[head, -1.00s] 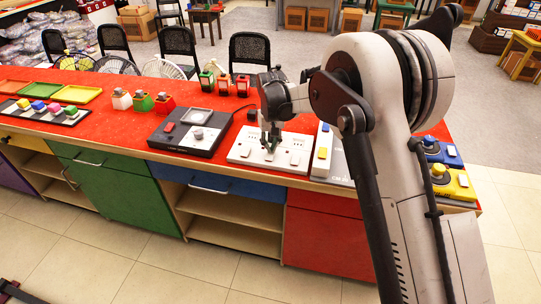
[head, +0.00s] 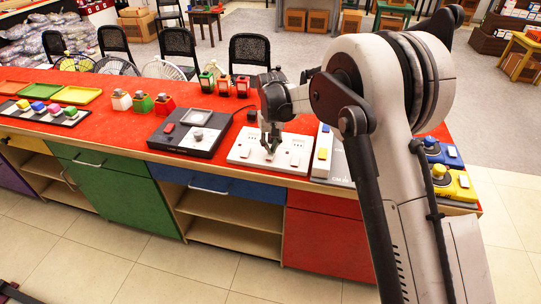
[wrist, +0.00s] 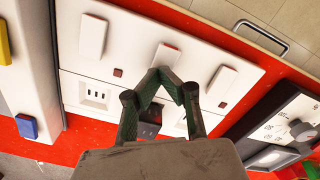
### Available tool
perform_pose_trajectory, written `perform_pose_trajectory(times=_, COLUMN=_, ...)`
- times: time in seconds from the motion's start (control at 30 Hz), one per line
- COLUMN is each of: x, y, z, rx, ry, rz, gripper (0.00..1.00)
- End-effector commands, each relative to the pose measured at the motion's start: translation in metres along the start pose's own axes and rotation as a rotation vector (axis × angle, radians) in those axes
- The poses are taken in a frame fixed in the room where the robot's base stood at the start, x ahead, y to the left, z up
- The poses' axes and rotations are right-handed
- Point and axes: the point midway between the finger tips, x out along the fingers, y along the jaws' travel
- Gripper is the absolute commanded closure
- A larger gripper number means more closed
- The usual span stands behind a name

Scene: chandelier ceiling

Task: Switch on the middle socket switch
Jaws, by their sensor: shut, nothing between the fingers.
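The white socket panel (head: 243,153) lies on the red counter, with three rocker switches along one edge. In the wrist view, the middle switch (wrist: 166,55) is between the switch at left (wrist: 93,37) and the one at right (wrist: 222,86). My gripper (wrist: 170,74) is shut and empty, its fingertips together at the near end of the middle switch. I cannot tell whether they touch it or which way it is rocked. In the head view my gripper (head: 271,149) points down over the middle of the panel. Small dark red indicators show beside the outer switches; the middle one's is hidden.
A black device with a dial (head: 197,132) stands left of the panel. A white unit with a yellow switch (head: 322,153) stands close on the right. Blue and yellow button boxes (head: 453,182) are farther right. A black plug (wrist: 149,122) sits in the panel behind my fingers.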

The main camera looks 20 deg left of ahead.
Motion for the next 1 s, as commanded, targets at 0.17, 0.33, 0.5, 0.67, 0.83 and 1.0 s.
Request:
perform_pose_trajectory(times=0.17, x=-0.014, y=0.000, z=0.000, rx=0.000, ry=0.000, rz=0.000, gripper=1.00)
perform_pose_trajectory(times=0.33, x=-0.025, y=0.000, z=0.000, rx=0.000, ry=0.001, rz=0.000, gripper=1.00)
perform_pose_trajectory(times=0.5, x=-0.037, y=0.000, z=0.000, rx=0.000, ry=0.001, rz=0.000, gripper=1.00)
perform_pose_trajectory(times=0.67, x=-0.048, y=0.000, z=0.000, rx=0.000, ry=0.001, rz=0.000, gripper=1.00)
perform_pose_trajectory(times=0.83, x=-0.059, y=0.000, z=0.000, rx=0.000, ry=0.001, rz=0.000, gripper=1.00)
perform_pose_trajectory(times=1.0, x=-0.063, y=0.000, z=0.000, rx=0.000, ry=0.001, rz=0.000, gripper=1.00)
